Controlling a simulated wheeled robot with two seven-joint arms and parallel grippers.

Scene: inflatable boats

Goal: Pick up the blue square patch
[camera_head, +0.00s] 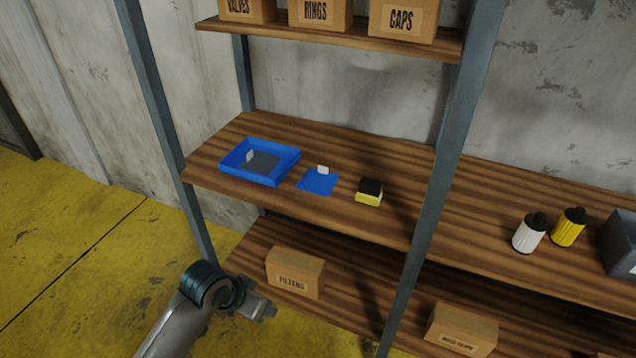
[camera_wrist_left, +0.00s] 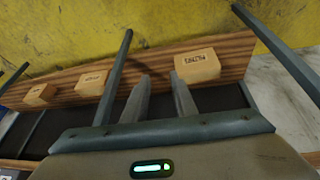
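The blue square patch (camera_head: 316,183) lies flat on the middle shelf (camera_head: 300,128) in the head view, with a small white tab standing at its back edge. It lies just right of a blue tray (camera_head: 229,176) and left of a yellow-and-black sponge-like block (camera_head: 368,192). My left gripper (camera_head: 268,308) is low in front of the rack, below the middle shelf and well apart from the patch. The left wrist view shows its two fingers (camera_wrist_left: 160,77) apart with nothing between them. The patch is not seen in that view. My right gripper is not in view.
The tray holds a dark grey patch (camera_head: 262,163) with a white tab. Grey rack posts (camera_head: 440,170) stand at the shelf's sides. A filters box (camera_head: 295,272) sits on the lower shelf. White (camera_head: 528,234) and yellow (camera_head: 568,228) bottles stand further right. Labelled boxes (camera_head: 320,12) sit above.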

